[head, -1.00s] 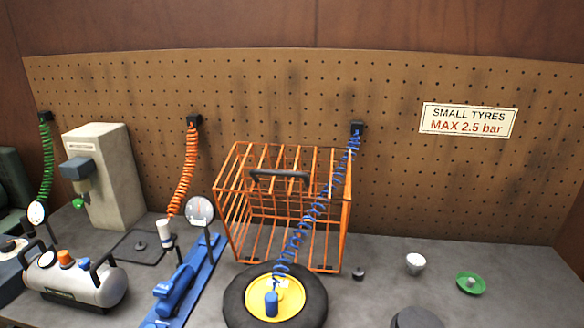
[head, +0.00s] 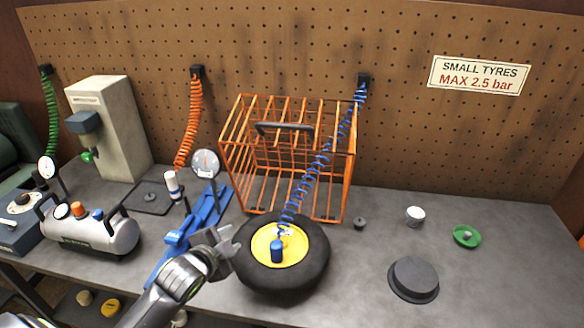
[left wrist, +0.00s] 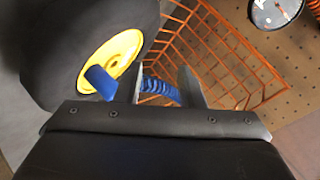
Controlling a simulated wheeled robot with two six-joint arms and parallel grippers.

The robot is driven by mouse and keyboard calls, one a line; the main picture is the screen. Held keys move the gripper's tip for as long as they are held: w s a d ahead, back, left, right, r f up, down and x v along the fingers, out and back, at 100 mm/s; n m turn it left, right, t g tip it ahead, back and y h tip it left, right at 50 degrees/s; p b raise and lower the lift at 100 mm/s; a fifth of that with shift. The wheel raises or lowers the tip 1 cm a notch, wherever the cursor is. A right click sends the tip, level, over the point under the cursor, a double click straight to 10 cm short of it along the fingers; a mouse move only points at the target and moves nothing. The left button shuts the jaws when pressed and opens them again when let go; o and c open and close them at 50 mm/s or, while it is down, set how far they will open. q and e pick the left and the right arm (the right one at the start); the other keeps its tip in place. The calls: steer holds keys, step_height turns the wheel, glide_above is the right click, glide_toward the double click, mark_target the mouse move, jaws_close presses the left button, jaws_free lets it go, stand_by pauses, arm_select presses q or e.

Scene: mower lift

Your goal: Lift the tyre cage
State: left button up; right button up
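The tyre cage (head: 351,185) is an orange wire cage with a black handle (head: 285,128) on top. It stands on the bench against the pegboard, and its bars also show in the left wrist view (left wrist: 226,45). A black tyre (head: 312,262) with a yellow hub (head: 262,246) lies in front of the cage. A blue coiled hose (head: 318,165) runs down in front of the cage to a blue fitting (head: 277,250) at the hub. My left gripper (head: 226,248) is just left of the tyre, its fingers apart and empty. My right gripper is not in view.
A blue tool (head: 196,222) with a gauge (head: 205,163) and a silver tank (head: 105,233) stand left. Right are a small dark knob (head: 360,223), white cup (head: 415,215), green dish (head: 467,237) and dark round block (head: 414,279). The bench's right side has free room.

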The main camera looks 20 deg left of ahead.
arm_select(q)
steer(key=w+d+r+m+t+h, duration=0.1)
steer(key=w+r+m+t, duration=0.15)
steer(key=r, duration=0.45)
steer(key=w+d+r+m+t+h, duration=0.1)
steer(key=w+r+m+t, duration=0.1)
steer(key=r+m, duration=0.35)
step_height(320, 180, up, 10)
steer(key=m+t+h+p, duration=0.2)
steer(key=p, duration=0.3)
glide_above(292, 144)
steer(key=shift+r+g, duration=0.15)
steer(key=shift+g, duration=0.1)
jaws_close()
